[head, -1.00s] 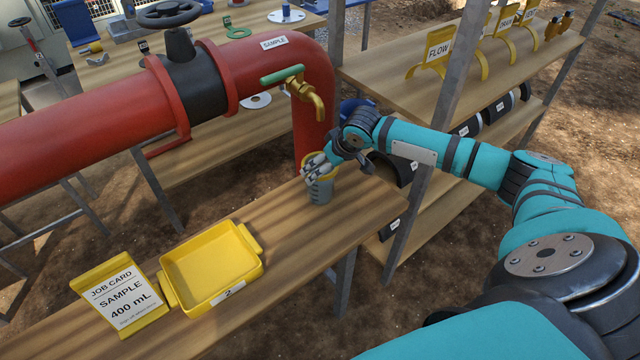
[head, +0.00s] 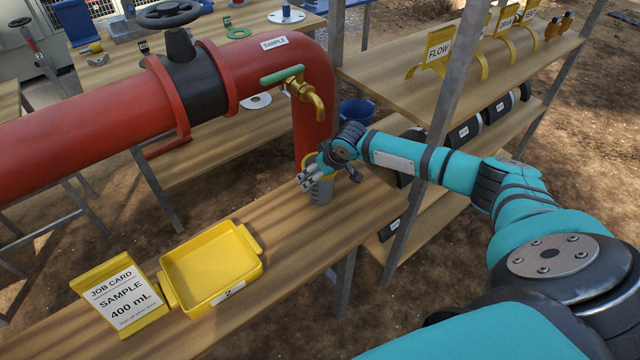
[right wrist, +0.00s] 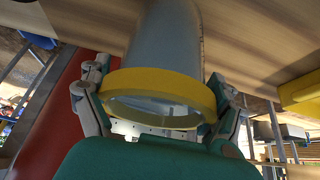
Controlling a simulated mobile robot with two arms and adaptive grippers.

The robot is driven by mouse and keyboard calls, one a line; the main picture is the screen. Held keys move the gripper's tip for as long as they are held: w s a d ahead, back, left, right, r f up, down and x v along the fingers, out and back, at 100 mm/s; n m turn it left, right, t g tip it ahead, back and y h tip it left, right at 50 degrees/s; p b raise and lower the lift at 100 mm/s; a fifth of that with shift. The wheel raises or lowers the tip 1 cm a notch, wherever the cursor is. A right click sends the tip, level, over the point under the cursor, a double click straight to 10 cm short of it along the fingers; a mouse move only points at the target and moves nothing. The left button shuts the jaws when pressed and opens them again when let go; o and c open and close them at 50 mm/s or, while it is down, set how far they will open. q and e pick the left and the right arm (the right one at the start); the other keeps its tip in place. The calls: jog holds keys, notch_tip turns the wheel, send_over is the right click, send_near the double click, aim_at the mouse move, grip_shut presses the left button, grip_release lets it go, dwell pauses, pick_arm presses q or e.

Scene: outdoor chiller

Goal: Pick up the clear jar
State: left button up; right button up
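The clear jar (head: 319,196) stands upright on the wooden bench, below and in front of the brass tap (head: 312,97). It looks greyish and see-through, with a yellow rim. My right gripper (head: 316,178) is at the upper part of the jar and hides some of it. In the right wrist view, the jar (right wrist: 172,45) lies between the two fingers of the right gripper (right wrist: 162,75), its yellow rim towards the palm. The fingers stand wide on either side, with a gap at the left one; contact at the right one is unclear. My left gripper is not in view.
A yellow tray (head: 212,262) and a job card (head: 118,296) reading SAMPLE 400 mL stand on the bench at the left. A large red pipe (head: 80,135) runs behind. A metal post (head: 440,110) and shelves stand close to my right arm.

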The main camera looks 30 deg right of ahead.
jog(key=c, duration=1)
jog(key=shift+r, duration=0.1)
jog(key=shift+r, duration=0.1)
